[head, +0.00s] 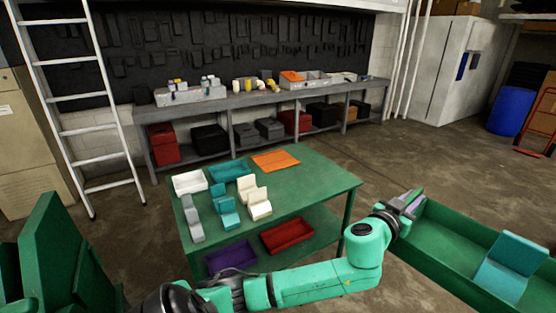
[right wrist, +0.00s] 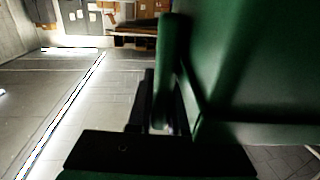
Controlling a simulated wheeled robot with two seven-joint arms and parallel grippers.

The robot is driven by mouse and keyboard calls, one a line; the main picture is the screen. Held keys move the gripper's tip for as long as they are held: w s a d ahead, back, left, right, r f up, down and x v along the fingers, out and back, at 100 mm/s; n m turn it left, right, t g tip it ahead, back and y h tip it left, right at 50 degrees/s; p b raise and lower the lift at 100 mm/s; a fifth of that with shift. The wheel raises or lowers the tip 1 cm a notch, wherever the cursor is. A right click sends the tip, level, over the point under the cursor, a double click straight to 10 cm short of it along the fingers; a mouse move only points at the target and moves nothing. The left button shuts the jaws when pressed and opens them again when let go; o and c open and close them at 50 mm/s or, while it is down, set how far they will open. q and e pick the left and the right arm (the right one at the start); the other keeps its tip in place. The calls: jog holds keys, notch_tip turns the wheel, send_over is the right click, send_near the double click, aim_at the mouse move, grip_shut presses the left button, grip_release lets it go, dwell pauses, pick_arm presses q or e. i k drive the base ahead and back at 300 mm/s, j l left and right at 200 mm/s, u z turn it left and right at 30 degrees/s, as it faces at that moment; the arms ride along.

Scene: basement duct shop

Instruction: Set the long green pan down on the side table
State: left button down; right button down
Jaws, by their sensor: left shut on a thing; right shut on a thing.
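The long green pan (head: 440,240) is an open, straight-walled tray at the right of the head view, cut off by the picture edge. A teal bent piece (head: 510,262) is in it. My left gripper (head: 408,203) is shut on the pan's rim at its left end. My right gripper (right wrist: 160,112) shows in the right wrist view, shut on a green wall of the pan (right wrist: 235,70); its fingertips are partly hidden. The green side table (head: 300,185) stands in the middle of the head view, left of the pan and apart from it.
On the table are an orange sheet (head: 276,160), a white tray (head: 190,182), a teal tray (head: 231,172) and several bent pieces (head: 225,205). Its front right top is bare. Red (head: 288,235) and purple (head: 232,255) trays sit below. Green panels (head: 60,255) stand lower left.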

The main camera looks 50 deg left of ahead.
aim_at(314, 186)
jog(key=i+l+u, duration=0.1)
jog(key=i+u, duration=0.4)
jog(key=i, duration=1.25)
jog(key=i+l+u, duration=0.15)
jog(key=i+u, duration=0.3)
jog(key=i, duration=0.3)
jog(key=i+u, duration=0.1)
jog(key=u, duration=0.35)
jog(key=l+u, duration=0.1)
jog(key=u, duration=0.35)
jog(key=i+l+u, duration=0.1)
jog(key=u, duration=0.35)
jog(key=l+u, duration=0.15)
jog(key=u, duration=0.3)
jog(key=i+l, duration=0.05)
